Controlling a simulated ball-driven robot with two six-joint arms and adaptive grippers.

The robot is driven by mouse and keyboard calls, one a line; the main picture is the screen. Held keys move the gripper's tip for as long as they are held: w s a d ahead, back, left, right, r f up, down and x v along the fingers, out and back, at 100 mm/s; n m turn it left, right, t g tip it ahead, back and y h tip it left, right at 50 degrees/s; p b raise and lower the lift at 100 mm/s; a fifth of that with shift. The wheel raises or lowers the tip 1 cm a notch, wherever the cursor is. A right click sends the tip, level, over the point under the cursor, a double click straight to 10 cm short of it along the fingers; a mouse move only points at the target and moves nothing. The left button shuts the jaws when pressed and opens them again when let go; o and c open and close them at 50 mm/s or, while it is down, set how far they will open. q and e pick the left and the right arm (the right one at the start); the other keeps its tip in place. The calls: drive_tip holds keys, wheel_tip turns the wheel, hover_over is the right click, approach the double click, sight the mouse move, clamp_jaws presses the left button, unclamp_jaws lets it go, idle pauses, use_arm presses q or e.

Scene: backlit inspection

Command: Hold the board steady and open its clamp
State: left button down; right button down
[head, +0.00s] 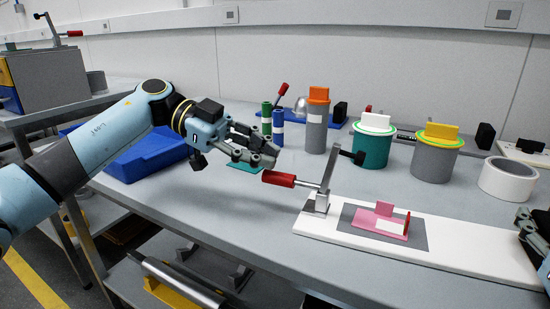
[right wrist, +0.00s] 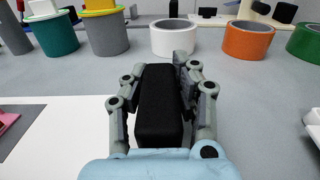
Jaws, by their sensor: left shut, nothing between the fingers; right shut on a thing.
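The white board (head: 470,256) lies on the bench at the front right. It carries a grey pad (head: 350,220) with a pink part (head: 385,208) on it. The clamp (head: 322,200) stands at the board's left end. Its lever is tilted up, its black tip is clear of the pink part, and its red handle (head: 278,179) points left. My left gripper (head: 268,157) is shut and empty just above the red handle, seemingly apart from it. My right gripper (right wrist: 160,90) is shut on a black block (right wrist: 160,110) at the board's right end; the head view cuts it off.
Behind the board stand a grey canister with an orange top (head: 316,125), a teal canister (head: 372,147), a grey canister with a yellow top (head: 434,160) and a white tape roll (head: 507,179). A blue bin (head: 145,155) is at the left. An orange roll (right wrist: 247,40) stands farther right.

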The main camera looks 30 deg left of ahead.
use_arm(q)
drive_tip(key=r+v, duration=0.1)
drive_tip(key=v, duration=1)
drive_tip(key=shift+s+d+r, duration=0.25)
drive_tip(key=shift+d+r, duration=0.1)
drive_tip(key=shift+r, duration=0.05)
use_arm(e)
drive_tip(key=c, duration=1)
unclamp_jaws()
drive_tip(key=shift+o, duration=0.2)
drive_tip(key=shift+s, duration=0.1)
